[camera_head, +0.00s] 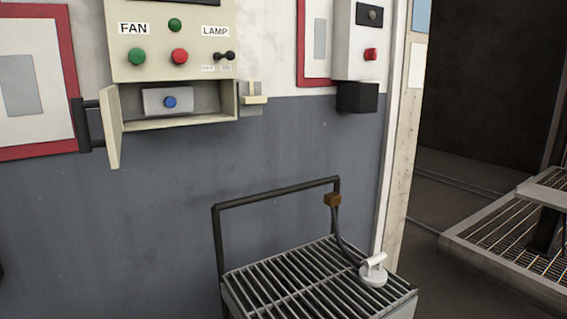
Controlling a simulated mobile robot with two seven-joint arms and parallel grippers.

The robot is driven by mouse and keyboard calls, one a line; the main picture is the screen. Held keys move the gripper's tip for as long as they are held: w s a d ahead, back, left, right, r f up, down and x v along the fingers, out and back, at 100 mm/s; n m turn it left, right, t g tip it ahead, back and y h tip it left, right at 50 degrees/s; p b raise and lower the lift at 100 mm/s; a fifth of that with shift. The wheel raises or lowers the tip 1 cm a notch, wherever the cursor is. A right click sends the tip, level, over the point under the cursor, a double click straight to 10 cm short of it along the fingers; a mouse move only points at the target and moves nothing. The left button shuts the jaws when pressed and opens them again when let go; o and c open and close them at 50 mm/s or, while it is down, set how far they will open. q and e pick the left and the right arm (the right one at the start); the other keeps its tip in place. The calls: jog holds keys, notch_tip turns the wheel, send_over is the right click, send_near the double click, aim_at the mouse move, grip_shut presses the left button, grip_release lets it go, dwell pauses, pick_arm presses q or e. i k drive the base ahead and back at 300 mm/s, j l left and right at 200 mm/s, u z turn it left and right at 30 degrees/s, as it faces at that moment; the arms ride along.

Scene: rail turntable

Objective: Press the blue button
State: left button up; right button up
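The blue button (170,102) sits on a small grey plate (150,101) inside an open compartment (215,101) at the bottom of a cream control panel (128,62) on the wall. The compartment's door (111,128) is swung open on the left side and stands out from the wall. Nothing covers the button. Neither of my grippers shows in the head view.
The panel above has green (137,56) and red (180,56) buttons and a lamp switch (224,56). A latch (254,98) sits right of the compartment. A slatted metal stand (290,283) with a white handled object (373,271) stands below, right. A doorway opens at right.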

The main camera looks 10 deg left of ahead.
aim_at(169, 102)
jog(key=i+j+u, duration=0.1)
jog(key=j+u, duration=0.3)
jog(key=i+j+u, duration=0.15)
jog(key=j+u, duration=0.3)
jog(key=l+z, duration=0.1)
jog(key=z, duration=0.15)
